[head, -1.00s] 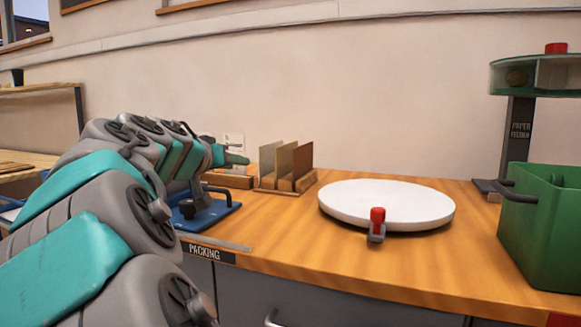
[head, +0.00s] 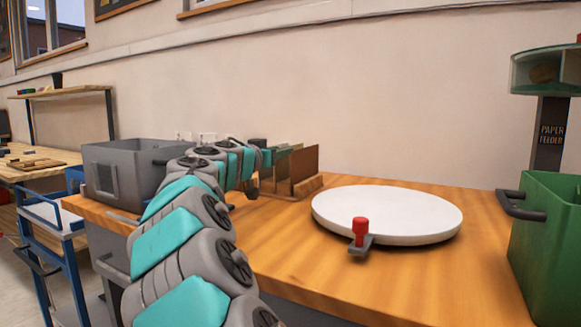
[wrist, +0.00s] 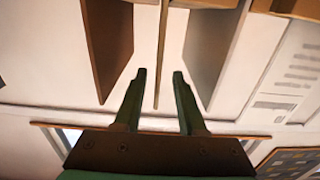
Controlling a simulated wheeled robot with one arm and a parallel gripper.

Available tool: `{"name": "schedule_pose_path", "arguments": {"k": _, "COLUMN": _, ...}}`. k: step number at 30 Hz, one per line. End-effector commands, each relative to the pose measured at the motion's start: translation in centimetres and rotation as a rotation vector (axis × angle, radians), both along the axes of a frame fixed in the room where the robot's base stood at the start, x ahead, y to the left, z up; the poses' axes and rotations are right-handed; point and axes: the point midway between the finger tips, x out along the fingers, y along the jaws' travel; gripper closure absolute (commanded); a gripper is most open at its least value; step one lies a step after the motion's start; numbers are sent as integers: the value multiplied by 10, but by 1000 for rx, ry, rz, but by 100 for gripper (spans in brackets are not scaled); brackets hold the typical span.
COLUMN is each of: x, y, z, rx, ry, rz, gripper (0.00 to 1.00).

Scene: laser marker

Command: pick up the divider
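Several thin upright dividers stand in a wooden rack (head: 312,186) on the bench; a brown divider (head: 305,165) is the clearest one in the head view. My gripper (head: 287,149) is at the left side of the rack, partly overlapping the dividers in that view. In the wrist view, my gripper (wrist: 159,73) is open. A thin divider (wrist: 160,50) shows edge-on in line with the gap between the fingers, touching neither. A brown divider (wrist: 107,45) is to its left and a greyish one (wrist: 213,50) to its right. The task does not say which divider is meant.
A white round turntable (head: 385,212) with a red-topped clamp (head: 361,232) is right of the rack. A grey bin (head: 125,170) is at left. Bare wood lies in front of the turntable.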

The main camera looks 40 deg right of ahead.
Motion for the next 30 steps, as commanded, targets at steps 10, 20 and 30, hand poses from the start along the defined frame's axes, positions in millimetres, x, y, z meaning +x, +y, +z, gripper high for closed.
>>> {"name": "schedule_pose_path", "arguments": {"k": 10, "x": 13, "y": -41, "z": 3, "rx": 2, "ry": 2, "rz": -2, "gripper": 60}}
{"name": "schedule_pose_path", "arguments": {"k": 20, "x": 13, "y": -43, "z": 3, "rx": 1, "ry": 2, "rz": -2, "gripper": 66}}
{"name": "schedule_pose_path", "arguments": {"k": 30, "x": 14, "y": -43, "z": 3, "rx": 1, "ry": 2, "rz": -2, "gripper": 100}}
